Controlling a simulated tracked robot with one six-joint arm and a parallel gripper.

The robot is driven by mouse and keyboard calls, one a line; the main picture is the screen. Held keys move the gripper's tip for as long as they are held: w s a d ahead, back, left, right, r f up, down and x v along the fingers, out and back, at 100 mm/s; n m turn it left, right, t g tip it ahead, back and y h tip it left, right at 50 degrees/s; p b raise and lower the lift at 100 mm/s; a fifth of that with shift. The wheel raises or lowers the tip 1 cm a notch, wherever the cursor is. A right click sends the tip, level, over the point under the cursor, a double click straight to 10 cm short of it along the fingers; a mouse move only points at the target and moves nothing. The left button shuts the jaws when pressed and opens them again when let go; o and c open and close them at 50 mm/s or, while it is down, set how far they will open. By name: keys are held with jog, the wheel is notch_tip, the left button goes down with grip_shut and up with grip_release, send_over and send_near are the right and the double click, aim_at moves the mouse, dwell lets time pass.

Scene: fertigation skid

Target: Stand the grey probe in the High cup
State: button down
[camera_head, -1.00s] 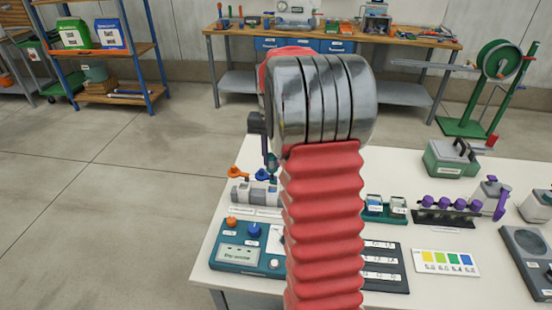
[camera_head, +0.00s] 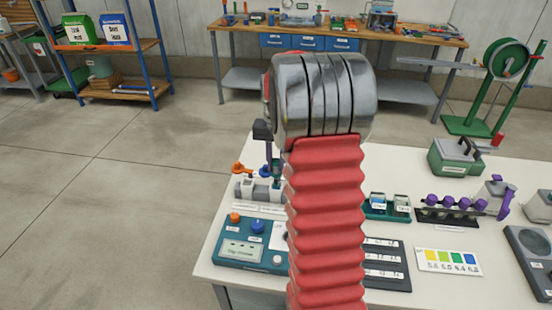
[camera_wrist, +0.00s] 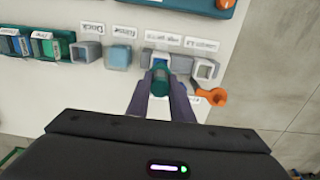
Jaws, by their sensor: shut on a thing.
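My gripper (camera_wrist: 160,94) is shut on the probe (camera_wrist: 160,80), whose teal upper part shows between the dark fingers in the wrist view. In the head view my gripper (camera_head: 263,131) shows small beside my red arm, with the probe hanging below it above the table. The probe's lower end is hidden. The held probe overlaps the middle cups of the cup row in the wrist view, close to a cup I take for the High cup (camera_wrist: 157,58); its label is upside down and hard to read. I cannot tell whether the probe's tip is inside the cup or above it.
An open grey cup (camera_wrist: 205,70) and an orange handle (camera_wrist: 211,95) stand right of my fingers. A blue-grey cup (camera_wrist: 118,56) and a grey cup (camera_wrist: 90,51) stand left. A teal control box (camera_head: 248,245) sits at the table's front left. My arm hides part of the table.

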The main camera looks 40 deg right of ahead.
aim_at(276, 174)
jog(key=shift+f, duration=2.55)
jog(key=c, duration=1.5)
grip_release()
jog(key=shift+r, duration=0.15)
jog(key=shift+r, duration=3.4)
